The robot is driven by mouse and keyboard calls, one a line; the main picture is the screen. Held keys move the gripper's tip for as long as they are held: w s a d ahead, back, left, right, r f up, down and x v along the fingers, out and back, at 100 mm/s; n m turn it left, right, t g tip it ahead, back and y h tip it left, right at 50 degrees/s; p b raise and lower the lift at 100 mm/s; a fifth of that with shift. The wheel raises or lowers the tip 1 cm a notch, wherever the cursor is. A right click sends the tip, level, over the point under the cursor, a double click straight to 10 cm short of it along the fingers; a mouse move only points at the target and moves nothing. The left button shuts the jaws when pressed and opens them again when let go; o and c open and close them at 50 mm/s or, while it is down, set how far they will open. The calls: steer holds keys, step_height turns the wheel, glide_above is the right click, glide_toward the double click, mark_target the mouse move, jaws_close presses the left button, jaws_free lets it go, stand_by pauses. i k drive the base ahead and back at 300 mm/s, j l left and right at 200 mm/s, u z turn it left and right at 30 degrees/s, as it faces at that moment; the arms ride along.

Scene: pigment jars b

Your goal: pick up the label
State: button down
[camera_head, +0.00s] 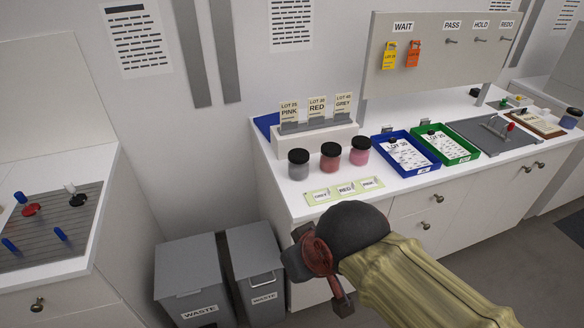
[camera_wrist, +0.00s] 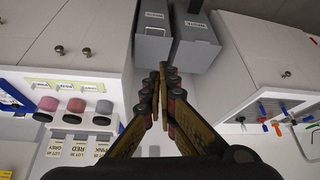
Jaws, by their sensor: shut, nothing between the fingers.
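Three lot cards stand in a grey holder on a white block: PINK (camera_head: 289,108), RED (camera_head: 317,106) and GREY (camera_head: 343,103). In front are a grey jar (camera_head: 299,165), a red jar (camera_head: 331,158) and a pink jar (camera_head: 361,152), all with black lids. A pale green strip with small GREY (camera_head: 320,195), RED (camera_head: 345,189) and PINK (camera_head: 368,184) labels lies at the counter's front edge. My gripper (camera_head: 322,268) is shut and empty, in front of the counter. The wrist view shows its closed fingers (camera_wrist: 163,72) apart from the cards and jars at left.
A blue tray (camera_head: 383,142) and a green tray (camera_head: 467,157) hold LOT sheets. Behind, a board (camera_head: 440,70) carries a yellow tag (camera_head: 389,57) and an orange tag (camera_head: 413,54). Two grey waste bins (camera_head: 188,265) stand below left. A side counter with tools is at far left.

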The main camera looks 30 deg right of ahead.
mark_target(322, 196)
steer(key=i+l, duration=0.15)
steer(key=l, duration=0.2)
steer(key=i+l+u, duration=0.1)
steer(key=l, duration=0.3)
steer(key=i+l, duration=0.2)
steer(key=l, duration=0.15)
steer(key=u, duration=0.05)
